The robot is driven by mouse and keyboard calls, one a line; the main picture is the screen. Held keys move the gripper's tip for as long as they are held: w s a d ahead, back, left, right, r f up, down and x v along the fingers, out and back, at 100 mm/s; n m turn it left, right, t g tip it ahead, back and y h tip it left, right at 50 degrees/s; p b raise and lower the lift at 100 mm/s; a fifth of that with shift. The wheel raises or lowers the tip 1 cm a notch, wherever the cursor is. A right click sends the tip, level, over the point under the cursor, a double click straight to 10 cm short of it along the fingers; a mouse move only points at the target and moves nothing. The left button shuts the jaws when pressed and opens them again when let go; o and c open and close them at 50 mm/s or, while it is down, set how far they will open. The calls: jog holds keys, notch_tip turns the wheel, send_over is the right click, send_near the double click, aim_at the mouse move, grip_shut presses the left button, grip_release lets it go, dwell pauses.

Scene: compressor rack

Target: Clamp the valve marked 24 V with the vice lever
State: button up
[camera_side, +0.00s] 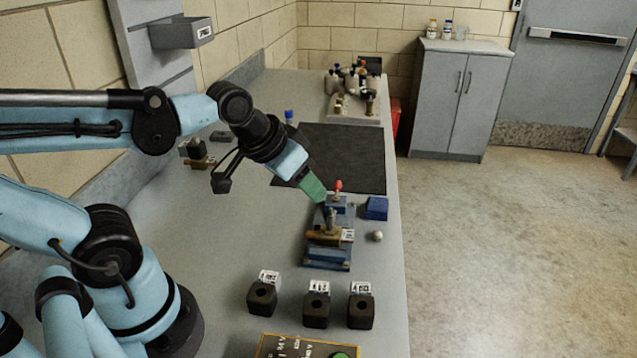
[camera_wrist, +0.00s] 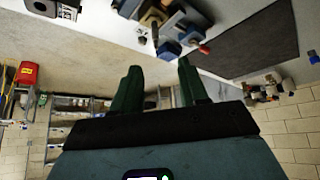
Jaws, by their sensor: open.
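The blue vice (camera_side: 328,262) stands on the bench in the side view. A brass valve (camera_side: 325,236) with a dark upright top and a white tag sits in it; the tag's print is too small to read. The vice lever has a red knob (camera_side: 338,185), upright at the vice's far end. My gripper (camera_side: 318,196) has green fingers, tilted down beside the lever, to the left of the knob. In the wrist view my gripper (camera_wrist: 157,75) is open with nothing between its fingers. The red knob (camera_wrist: 204,49) shows just beyond the right fingertip there, apart from it.
A blue block (camera_side: 377,208) and a small pale ball (camera_side: 377,236) lie right of the vice. Several black tagged blocks (camera_side: 316,308) stand in front. Another valve (camera_side: 197,155) lies at left. A dark mat (camera_side: 345,150) and a loaded tray (camera_side: 372,119) are behind.

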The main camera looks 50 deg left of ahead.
jog(key=w+a+r+n+g, duration=0.3)
jog(key=w+a+n, duration=0.15)
jog(key=w, duration=0.25)
jog(key=n+g+h, duration=0.2)
jog(key=n, duration=0.2)
send_near(338, 184)
jog(key=x, duration=0.8)
jog(key=shift+f, duration=0.15)
grip_shut()
